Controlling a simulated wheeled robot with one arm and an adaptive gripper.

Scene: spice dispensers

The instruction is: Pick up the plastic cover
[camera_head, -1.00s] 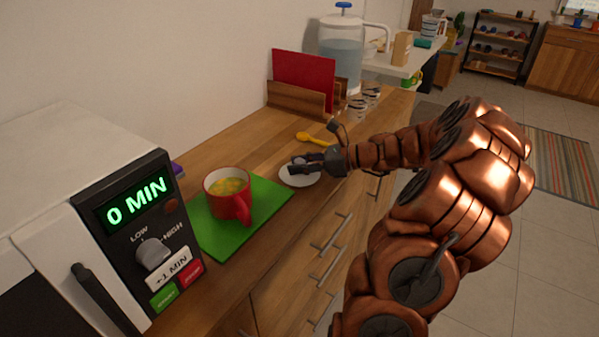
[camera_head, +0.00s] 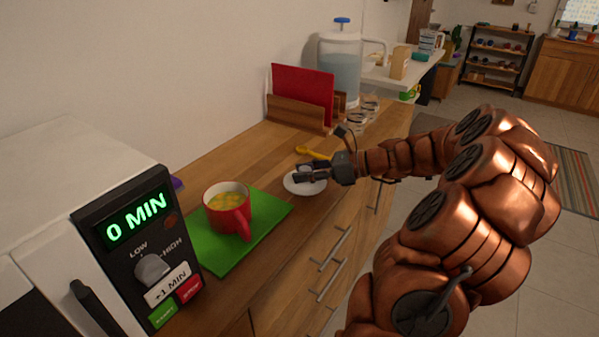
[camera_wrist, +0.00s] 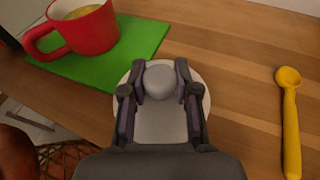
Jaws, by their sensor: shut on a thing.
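The plastic cover (camera_head: 297,187) is a round, pale disc on the wooden counter, right of the green board. In the wrist view the cover (camera_wrist: 204,92) shows around my fingers, with a rounded grey knob (camera_wrist: 160,80) at its middle. My gripper (camera_wrist: 160,88) is shut on this knob, one finger on each side. In the head view my gripper (camera_head: 300,172) reaches in from the right over the cover and hides part of it. I cannot tell whether the cover touches the counter.
A red mug (camera_head: 228,208) with yellow contents stands on the green board (camera_head: 275,208), close left of the cover. A yellow spoon (camera_head: 313,153) lies behind it. A microwave (camera_head: 130,245) is at the front left. Bare counter (camera_head: 225,157) lies behind the board.

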